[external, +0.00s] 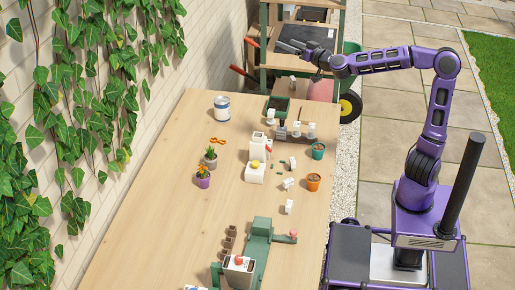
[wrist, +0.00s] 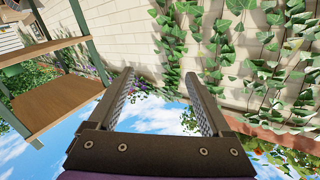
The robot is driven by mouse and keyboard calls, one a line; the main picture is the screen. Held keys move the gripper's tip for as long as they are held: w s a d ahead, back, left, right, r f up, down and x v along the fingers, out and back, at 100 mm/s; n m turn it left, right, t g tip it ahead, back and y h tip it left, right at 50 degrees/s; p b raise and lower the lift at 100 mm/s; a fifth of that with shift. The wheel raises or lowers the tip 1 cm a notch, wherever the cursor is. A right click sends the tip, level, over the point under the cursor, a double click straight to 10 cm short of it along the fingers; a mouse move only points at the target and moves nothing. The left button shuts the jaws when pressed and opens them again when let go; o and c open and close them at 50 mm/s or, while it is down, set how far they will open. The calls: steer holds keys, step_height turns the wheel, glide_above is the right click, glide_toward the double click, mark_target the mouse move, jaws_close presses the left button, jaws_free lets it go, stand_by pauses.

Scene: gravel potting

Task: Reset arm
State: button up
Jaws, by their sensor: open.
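My gripper (external: 312,55) is raised at the end of the outstretched purple arm, above the far end of the wooden table and in front of the shelf cart in the external view. In the wrist view, its two fingers (wrist: 160,95) stand wide apart with nothing between them. Beyond them are the wall, ivy and sky. The arm reaches left from its base at the right, clear of the table.
The wooden table (external: 160,215) holds a paint can (external: 222,108), an orange pot (external: 313,183), a teal pot (external: 319,151), a purple flower pot (external: 203,178) and a green machine (external: 258,245). The shelf cart (external: 268,60) stands behind. Its front left tabletop is clear.

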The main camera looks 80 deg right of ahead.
steer(key=s+a+f+n+g+y, duration=0.1)
steer(key=s+a+f+n+y, duration=0.25)
steer(key=a+y, duration=0.45)
steer(key=s+a+f+n+y, duration=0.2)
steer(key=s+a+n+y, duration=0.2)
steer(key=a, duration=0.8)
steer(key=s+a+f+n+g+h, duration=0.1)
steer(key=s+a+f+g, duration=0.2)
steer(key=s+f, duration=0.4)
steer(key=s+a+f+n+g+h, duration=0.1)
steer(key=s+f+g, duration=0.4)
steer(key=s, duration=0.7)
step_height(320, 180, down, 2)
steer(key=shift+a+f, duration=0.1)
steer(key=shift+a, duration=0.8)
steer(key=shift+o, duration=0.2)
